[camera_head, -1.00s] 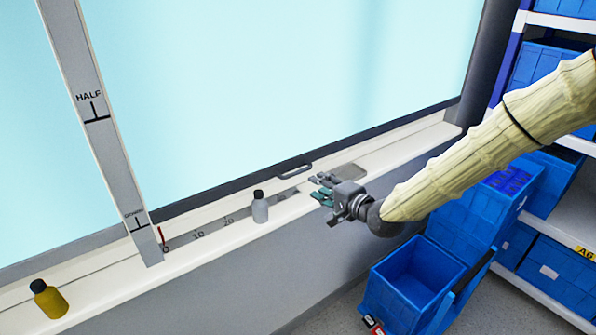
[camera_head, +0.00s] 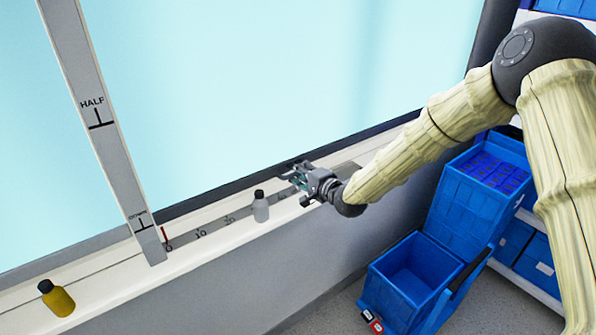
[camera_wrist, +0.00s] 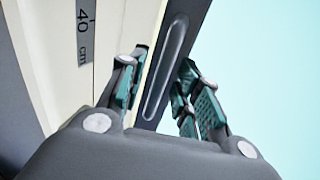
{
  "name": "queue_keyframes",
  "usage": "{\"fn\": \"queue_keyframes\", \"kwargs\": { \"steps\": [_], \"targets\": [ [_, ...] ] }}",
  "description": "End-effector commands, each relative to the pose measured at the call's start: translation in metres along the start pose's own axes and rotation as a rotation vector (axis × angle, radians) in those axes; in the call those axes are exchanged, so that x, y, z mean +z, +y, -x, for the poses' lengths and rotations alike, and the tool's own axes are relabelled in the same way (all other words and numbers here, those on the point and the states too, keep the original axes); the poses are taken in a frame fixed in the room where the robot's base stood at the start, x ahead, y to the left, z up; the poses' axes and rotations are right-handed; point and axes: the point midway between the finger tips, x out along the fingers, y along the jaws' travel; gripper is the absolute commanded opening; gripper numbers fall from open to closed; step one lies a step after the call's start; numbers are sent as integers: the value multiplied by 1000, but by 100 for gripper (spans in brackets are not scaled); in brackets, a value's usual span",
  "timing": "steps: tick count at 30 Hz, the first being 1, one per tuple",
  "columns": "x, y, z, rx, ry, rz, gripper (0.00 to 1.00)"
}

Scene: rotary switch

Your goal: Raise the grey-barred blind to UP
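The pale cyan blind (camera_head: 270,80) hangs low, with its grey bottom bar (camera_head: 225,195) just above the sill. A handle (camera_wrist: 166,65) on the bar lies between the fingers of my gripper (camera_wrist: 165,85) in the wrist view. The fingers are apart, one on each side of the handle, with gaps visible. In the head view my gripper (camera_head: 295,177) is at the bar, and its fingers largely hide the handle. The grey post (camera_head: 105,135) at left carries HALF and a lower mark; the bar's left end is near the lower mark. No UP mark is in view.
A grey bottle (camera_head: 260,208) stands on the sill (camera_head: 115,285) just left of my gripper. A yellow bottle (camera_head: 57,298) is at far left. A centimetre scale (camera_head: 200,233) runs along the sill. Blue bins (camera_head: 410,272) stand at lower right.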

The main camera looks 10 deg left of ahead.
Motion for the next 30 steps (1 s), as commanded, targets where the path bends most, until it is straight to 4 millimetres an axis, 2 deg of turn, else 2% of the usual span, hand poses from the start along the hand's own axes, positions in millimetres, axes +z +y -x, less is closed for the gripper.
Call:
{"fn": "queue_keyframes", "kwargs": {
  "steps": [11,17,26,30],
  "targets": [
    [0,1,-5,1,0,-1,33],
    [0,1,-5,1,0,-1,0],
    [0,-1,-4,1,0,-1,0],
    [-1,-13,-2,-1,1,-1,0]
  ]
}}
